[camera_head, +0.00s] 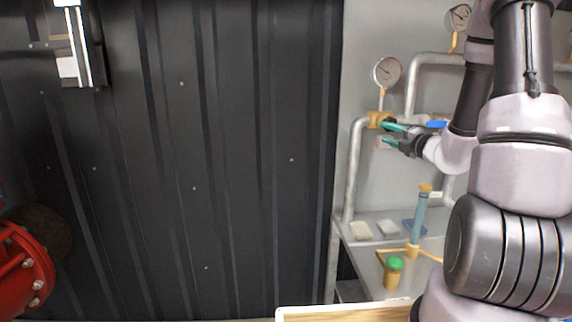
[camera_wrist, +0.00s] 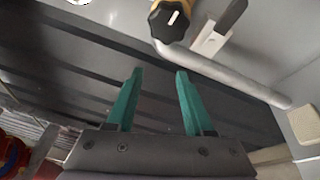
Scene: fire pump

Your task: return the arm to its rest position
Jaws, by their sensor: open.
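My gripper (camera_head: 388,134) is at the right of the head view, at the end of my arm, in front of the grey pipe panel. In the wrist view its two green fingers (camera_wrist: 158,75) stand apart with nothing between them. A brass valve with a black knob (camera_wrist: 170,18) is just beyond the fingertips in the wrist view; it also shows beside the gripper in the head view (camera_head: 376,120). My arm hides part of the panel and bench.
A pressure gauge (camera_head: 386,72) stands above the valve. A grey pipe (camera_head: 355,175) runs down to a metal bench (camera_head: 365,255) with a green-topped brass fitting (camera_head: 394,273). A red flanged part (camera_head: 22,268) is at the lower left. The dark ribbed wall (camera_head: 200,150) is clear in front.

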